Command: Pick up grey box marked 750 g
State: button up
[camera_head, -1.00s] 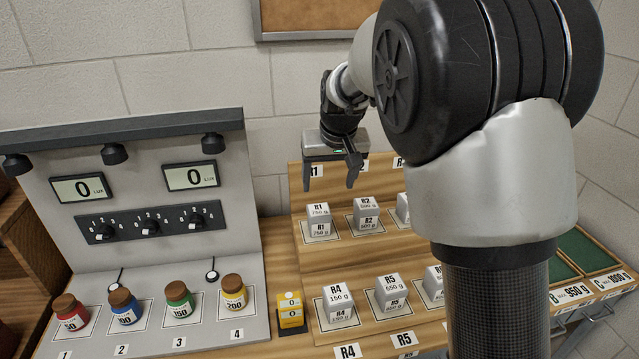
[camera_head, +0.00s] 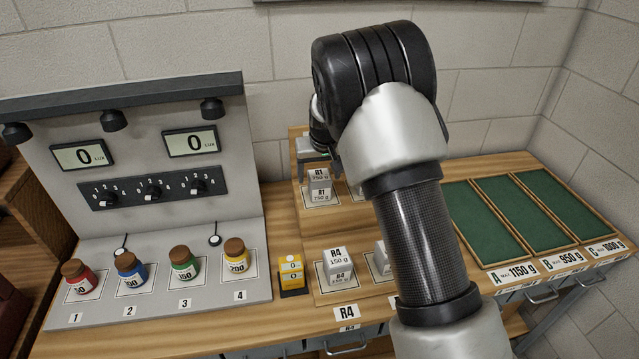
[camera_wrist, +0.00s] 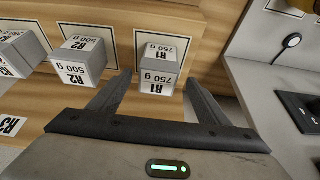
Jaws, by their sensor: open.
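The grey box marked R1 750 g (camera_head: 319,182) stands on a white label card on the stepped wooden rack. In the wrist view the same R1 box (camera_wrist: 161,62) is upright, just beyond and between the open fingers. My gripper (camera_wrist: 157,98) is open and empty, with one finger on each side of the box's line. I cannot tell the exact gap between box and fingers. In the head view my gripper (camera_head: 316,158) is just above the R1 box, partly hidden by my arm.
The grey R2 500 g box (camera_wrist: 82,58) stands beside R1, with another grey box (camera_wrist: 20,52) further along. The R4 150 g box (camera_head: 338,262) is on the lower step. A grey panel (camera_head: 140,225) with coloured jars stands left. Green trays (camera_head: 480,225) at right are empty.

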aim_at(320, 176)
jog(key=x, duration=0.4)
jog(key=shift+w+d+f+p, duration=0.15)
jog(key=shift+w+f+p, duration=0.05)
jog(key=shift+p, duration=0.15)
jog(key=shift+c, duration=0.2)
jog(key=c, duration=1.4)
jog(key=shift+r, duration=0.1)
jog(key=shift+c, duration=1)
